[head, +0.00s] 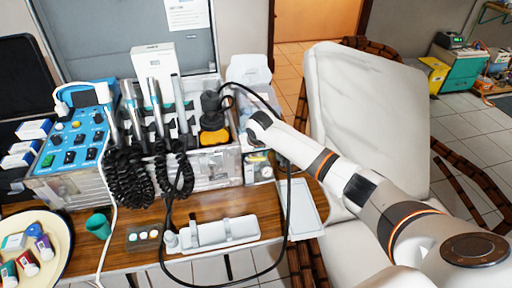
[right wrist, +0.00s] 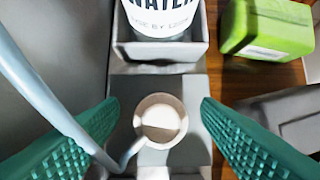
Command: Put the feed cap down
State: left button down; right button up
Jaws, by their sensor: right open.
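What looks like the feed cap (right wrist: 161,121), a small round white cap, shows in the right wrist view. A pale blue-grey tube (right wrist: 50,100) runs down to its lower left side. The cap is over a grey holder, between the green ridged fingers of my right gripper (right wrist: 160,135). The fingers are wide apart, with a gap on both sides of the cap. In the head view my right gripper (head: 257,138) is at the right end of the clear dental unit, its fingers mostly hidden. I cannot make out the cap there. My left gripper is not in view.
A white bottle marked WATER (right wrist: 165,18) stands in a grey holder beyond the cap. A green box (right wrist: 268,28) lies to its right. The handpieces' coiled black cords (head: 130,175) and a looping black cable (head: 285,215) hang over the wooden table (head: 130,212).

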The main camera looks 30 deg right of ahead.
jog(key=p+v, duration=0.1)
jog(key=v, duration=1)
jog(key=shift+r, duration=0.3)
jog(key=shift+s, duration=0.1)
